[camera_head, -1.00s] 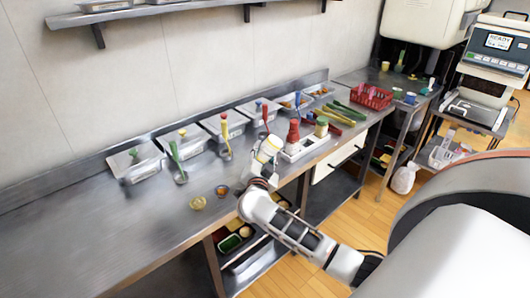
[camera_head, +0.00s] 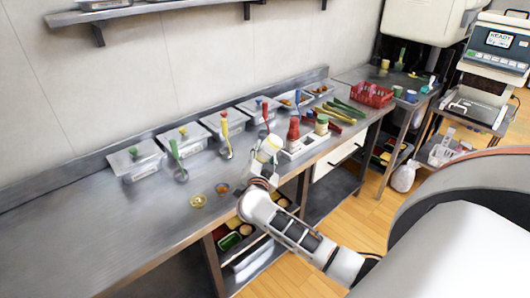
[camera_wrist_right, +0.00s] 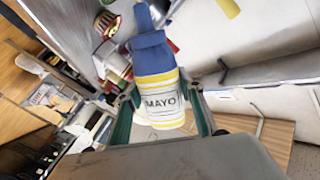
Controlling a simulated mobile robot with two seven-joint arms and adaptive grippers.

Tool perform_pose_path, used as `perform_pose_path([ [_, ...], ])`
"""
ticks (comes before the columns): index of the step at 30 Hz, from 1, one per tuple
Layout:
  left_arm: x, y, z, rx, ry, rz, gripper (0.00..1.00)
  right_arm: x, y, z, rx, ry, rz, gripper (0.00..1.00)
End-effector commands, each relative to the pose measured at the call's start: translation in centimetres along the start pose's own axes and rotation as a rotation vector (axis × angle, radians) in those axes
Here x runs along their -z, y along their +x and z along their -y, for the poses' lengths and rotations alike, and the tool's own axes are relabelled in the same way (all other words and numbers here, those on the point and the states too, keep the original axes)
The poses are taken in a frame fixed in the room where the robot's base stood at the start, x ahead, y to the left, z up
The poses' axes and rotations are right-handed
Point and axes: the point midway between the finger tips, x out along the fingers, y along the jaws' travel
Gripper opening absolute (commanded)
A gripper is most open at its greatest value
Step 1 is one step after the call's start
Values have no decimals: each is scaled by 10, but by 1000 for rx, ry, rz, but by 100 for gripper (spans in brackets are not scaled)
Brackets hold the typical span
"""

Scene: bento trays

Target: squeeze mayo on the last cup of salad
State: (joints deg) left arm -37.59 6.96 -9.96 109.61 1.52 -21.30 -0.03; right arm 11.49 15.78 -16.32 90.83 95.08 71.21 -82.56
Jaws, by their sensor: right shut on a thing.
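My right gripper (camera_head: 264,168) is shut on the mayo bottle (camera_head: 269,147) and holds it at the counter's front edge. In the right wrist view the bottle (camera_wrist_right: 161,98) sits between the gripper fingers, with a blue top, yellow bands and a MAYO label. Two small cups stand on the steel counter, left of the gripper. One cup (camera_head: 198,201) has pale yellowish contents; the other (camera_head: 222,188) looks orange-brown. Both are too small to tell their contents surely. The bottle is apart from both cups. My left gripper is not in view.
A row of lidded steel trays (camera_head: 133,160) with spoons stands along the back. A red bottle (camera_head: 293,130) and a white holder (camera_head: 304,146) stand right of my gripper. A red basket (camera_head: 371,96) is farther right. The counter's left side is clear.

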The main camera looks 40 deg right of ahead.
Motion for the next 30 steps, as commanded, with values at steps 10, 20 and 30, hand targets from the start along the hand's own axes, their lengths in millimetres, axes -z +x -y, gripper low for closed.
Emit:
perform_pose_path([
  [10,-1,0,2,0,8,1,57,1,8,1,1,-1,-2,17],
  [20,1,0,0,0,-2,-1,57,0,17,2,1,0,-1,17],
  [30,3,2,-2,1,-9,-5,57,0,17,2,1,0,-1,33],
])
